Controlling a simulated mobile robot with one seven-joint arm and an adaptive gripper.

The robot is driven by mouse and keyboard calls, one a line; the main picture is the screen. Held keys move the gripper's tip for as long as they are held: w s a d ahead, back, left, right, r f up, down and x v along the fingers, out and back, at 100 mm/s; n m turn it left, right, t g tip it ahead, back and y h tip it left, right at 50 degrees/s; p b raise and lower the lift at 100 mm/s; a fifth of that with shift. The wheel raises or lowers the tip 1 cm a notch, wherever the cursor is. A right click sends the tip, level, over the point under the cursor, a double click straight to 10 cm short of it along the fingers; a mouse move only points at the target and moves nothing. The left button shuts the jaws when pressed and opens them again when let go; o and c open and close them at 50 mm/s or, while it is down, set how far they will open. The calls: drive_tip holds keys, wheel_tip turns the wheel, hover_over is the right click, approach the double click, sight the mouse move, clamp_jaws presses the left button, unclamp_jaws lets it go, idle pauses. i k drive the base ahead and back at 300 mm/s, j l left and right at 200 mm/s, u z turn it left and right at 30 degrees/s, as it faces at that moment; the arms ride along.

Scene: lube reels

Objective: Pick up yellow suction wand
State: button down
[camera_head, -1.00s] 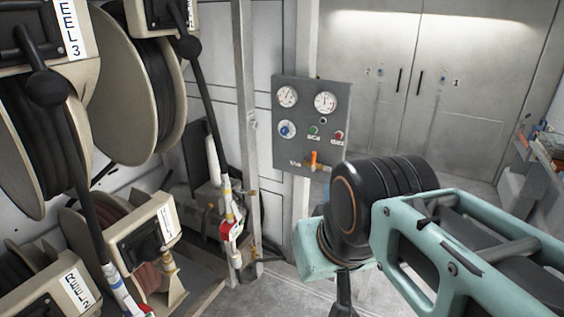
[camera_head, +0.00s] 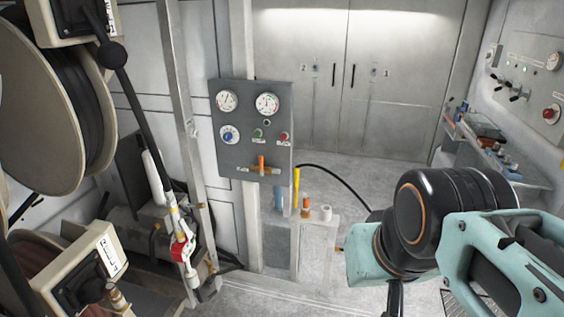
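A thin upright yellow rod, which looks like the yellow suction wand (camera_head: 296,188), stands just right of and below the grey gauge panel. Its lower end is hidden by the stand in front of it or too small to make out. A black hose (camera_head: 340,178) curves from near its top down to the right, passing behind my arm. My arm fills the lower right, to the right of the wand and apart from it in the picture. The fingers of my gripper do not show.
The grey gauge panel (camera_head: 251,130) is on a post left of the wand. A low stand (camera_head: 316,245) holds small orange and white items. Hose reels (camera_head: 50,95) crowd the left. Shelves (camera_head: 495,160) line the right wall. Open floor lies before the closed doors (camera_head: 345,90).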

sight(296, 172)
drive_tip(key=i+l+u, duration=0.15)
drive_tip(key=u, duration=1.3)
drive_tip(key=l+u, duration=0.35)
drive_tip(key=i+l+u, duration=0.1)
drive_tip(key=l+u, duration=0.45)
drive_tip(key=l, duration=0.25)
drive_tip(key=k+l+u, duration=0.25)
drive_tip(key=l, duration=0.25)
drive_tip(key=l+u, duration=0.25)
drive_tip(key=l, duration=0.3)
drive_tip(key=k+l, duration=0.1)
drive_tip(key=l, duration=0.25)
drive_tip(key=k+l+u, duration=0.1)
drive_tip(key=l, duration=0.3)
drive_tip(key=k+l, duration=0.2)
drive_tip(key=l, duration=0.15)
drive_tip(key=k+l+u, duration=0.1)
drive_tip(key=l, duration=0.25)
